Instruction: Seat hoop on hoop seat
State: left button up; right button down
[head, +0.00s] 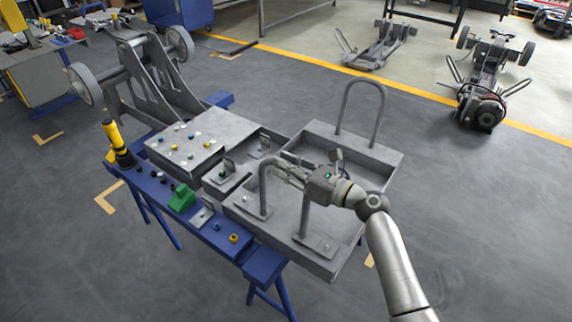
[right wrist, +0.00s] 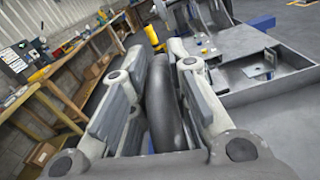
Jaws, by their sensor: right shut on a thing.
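The grey hoop (head: 265,187) is an upside-down U over the near part of the open grey tray (head: 345,225). My right gripper (head: 281,171) is shut on its curved top, and in the right wrist view the hoop's bar (right wrist: 162,105) lies between the fingers. Flat plates, which look like the hoop seat (head: 318,246), lie in the tray below the hoop's two legs. The legs' lower ends come down close to the plates; I cannot tell whether they are seated. My left gripper is not in view.
A second grey hoop (head: 362,105) stands upright at the tray's far side. A blue bench (head: 215,232) on the left carries a yellow-black tool (head: 117,143), a green block (head: 182,198) and small parts. Wheeled chassis pieces (head: 484,88) stand at the back right. Floor on the right is clear.

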jog(key=shift+f, duration=0.15)
jog(key=c, duration=1.3)
grip_release()
jog(key=shift+s+f, duration=0.1)
jog(key=shift+f, duration=0.1)
jog(key=v, duration=1.2)
jog(key=shift+r, duration=0.15)
